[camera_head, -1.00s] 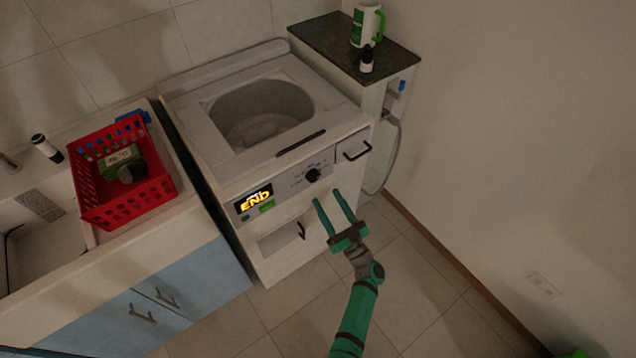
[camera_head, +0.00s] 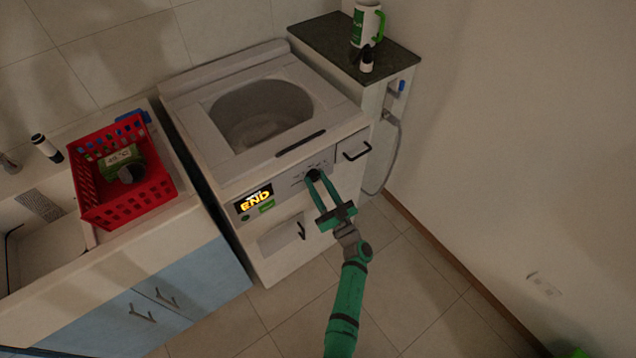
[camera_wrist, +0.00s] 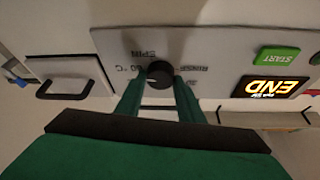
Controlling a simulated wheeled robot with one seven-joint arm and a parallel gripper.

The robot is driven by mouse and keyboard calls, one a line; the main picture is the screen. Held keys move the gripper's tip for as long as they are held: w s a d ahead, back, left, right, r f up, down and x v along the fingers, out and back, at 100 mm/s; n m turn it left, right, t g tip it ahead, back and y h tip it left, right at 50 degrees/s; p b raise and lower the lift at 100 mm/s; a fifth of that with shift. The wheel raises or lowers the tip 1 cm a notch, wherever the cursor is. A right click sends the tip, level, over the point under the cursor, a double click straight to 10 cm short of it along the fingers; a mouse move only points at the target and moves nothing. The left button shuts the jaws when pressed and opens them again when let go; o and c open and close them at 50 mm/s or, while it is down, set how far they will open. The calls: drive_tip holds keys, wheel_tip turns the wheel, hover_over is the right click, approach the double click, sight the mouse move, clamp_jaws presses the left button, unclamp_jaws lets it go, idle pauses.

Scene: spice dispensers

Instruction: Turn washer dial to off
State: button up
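The washer (camera_head: 225,160) is white, with a front panel. Its black round dial (camera_head: 314,173) sits on that panel, right of the lit display reading END (camera_head: 255,198). In the wrist view the dial (camera_wrist: 159,73) shows a pale pointer mark and lies between the fingertips, with printed labels around it. My green gripper (camera_head: 316,177) is at the dial, fingers open on either side of it. In the wrist view the gripper (camera_wrist: 156,84) shows a finger on each side; whether they touch the dial I cannot tell.
A black drawer handle (camera_head: 356,151) is just right of the dial; another handle (camera_head: 301,230) is below. A red basket (camera_head: 125,195) stands on the left counter. A dark-topped cabinet (camera_head: 335,45) with a mug (camera_head: 366,25) is behind right. The floor in front is clear.

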drive_tip(key=shift+n, duration=0.5)
drive_tip(key=shift+c, duration=0.4)
drive_tip(key=n+g+y, duration=0.1)
drive_tip(key=n, duration=0.1)
drive_tip(key=n+g+y, duration=0.1)
drive_tip(key=n, duration=0.2)
drive_tip(key=shift+w+d+y, duration=0.15)
drive_tip(key=shift+d+y, duration=0.05)
drive_tip(key=shift+y, duration=0.2)
drive_tip(key=n+g+y, duration=0.1)
drive_tip(key=n, duration=0.3)
drive_tip(key=n+g, duration=0.2)
drive_tip(key=n, duration=0.2)
drive_tip(key=shift+d+r+y, duration=0.1)
drive_tip(key=shift+y, duration=0.3)
drive_tip(key=n+g, duration=0.1)
drive_tip(key=n, duration=0.2)
drive_tip(key=n+g, duration=0.2)
drive_tip(key=n, duration=0.1)
drive_tip(key=shift+w+r+n, duration=0.1)
drive_tip(key=shift+n, duration=0.2)
drive_tip(key=shift+r+n+g+h, duration=0.1)
drive_tip(key=shift+n+g+h, duration=0.2)
drive_tip(key=shift+n, duration=0.85)
drive_tip(key=shift+n+g+h, duration=0.2)
drive_tip(key=shift+n+g, duration=0.2)
drive_tip(key=shift+n, duration=0.75)
drive_tip(key=o, duration=1.1)
drive_tip(key=shift+c, duration=0.2)
drive_tip(key=v, duration=1.1)
